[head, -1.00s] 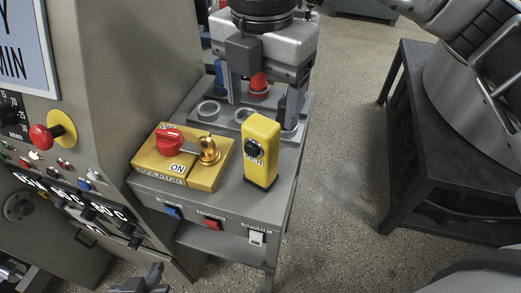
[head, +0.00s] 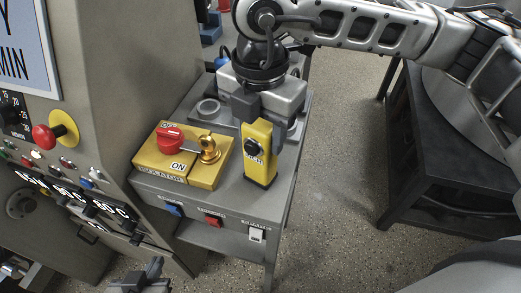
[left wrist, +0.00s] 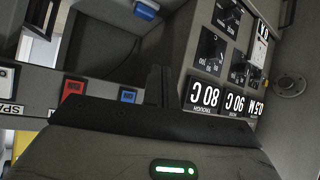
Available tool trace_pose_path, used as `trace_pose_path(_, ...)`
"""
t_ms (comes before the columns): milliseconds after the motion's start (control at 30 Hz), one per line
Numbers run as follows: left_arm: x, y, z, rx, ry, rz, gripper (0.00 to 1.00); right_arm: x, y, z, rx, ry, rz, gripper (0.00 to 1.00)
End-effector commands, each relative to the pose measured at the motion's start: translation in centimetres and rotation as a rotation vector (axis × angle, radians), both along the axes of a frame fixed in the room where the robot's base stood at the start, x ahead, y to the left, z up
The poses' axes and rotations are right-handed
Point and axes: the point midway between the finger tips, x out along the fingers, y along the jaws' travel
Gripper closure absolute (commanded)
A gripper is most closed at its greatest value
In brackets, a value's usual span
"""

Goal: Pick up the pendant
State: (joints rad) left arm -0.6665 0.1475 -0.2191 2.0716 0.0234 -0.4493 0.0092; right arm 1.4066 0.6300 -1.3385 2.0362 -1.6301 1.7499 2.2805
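The pendant (head: 258,170) is a yellow upright box with a round black button, standing on the grey stand. My right gripper (head: 262,136) points down over it from behind. One dark finger lies along the pendant's right side, and a dark block of the gripper covers part of its top. The other finger is hidden, so I cannot tell whether the grip is closed. My left gripper (head: 148,276) is low at the bottom edge, away from the pendant. In the left wrist view its fingers (left wrist: 159,86) appear together, with nothing between them.
A yellow switch box (head: 205,176) with a red knob and brass padlock stands left of the pendant. The grey stand (head: 285,190) has blue, red and white switches on its front. The machine panel (head: 110,130) rises at left; a dark table (head: 425,200) stands at right.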

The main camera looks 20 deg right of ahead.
Motion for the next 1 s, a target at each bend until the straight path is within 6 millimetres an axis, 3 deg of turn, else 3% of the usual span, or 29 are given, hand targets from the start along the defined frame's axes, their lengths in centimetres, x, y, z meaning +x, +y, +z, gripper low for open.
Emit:
trace_pose_path(33, 0.0, 0.0, 0.0, 0.0, -0.001, 0.0, 1.0, 0.0, 0.0, 0.0, 0.0, 0.0, 0.0, 0.69)
trace_pose_path(100, 0.0, 0.0, 0.0, 0.001, -0.001, -0.001, 1.0, 0.0, 0.0, 0.0, 0.0, 0.0, 0.0, 0.88)
trace_pose_path(167, 0.0, 0.0, 0.0, 0.001, -0.001, -0.001, 1.0, 0.0, 0.0, 0.1, 0.001, -0.001, 0.0, 0.99)
trace_pose_path(567, 0.1, 0.0, -0.2, -0.002, -0.005, -0.001, 1.0, 0.1, 0.0, 1.2, 0.0, -0.004, 0.0, 0.99)
trace_pose_path(700, 0.2, -0.1, -0.6, -0.009, -0.008, 0.0, 1.0, 0.0, 0.1, 3.3, 0.002, -0.006, 0.001, 0.99)
trace_pose_path(1000, 0.4, -0.2, -0.4, -0.024, -0.022, 0.003, 1.0, -5.0, 3.5, 9.6, 0.001, -0.007, 0.011, 0.99)
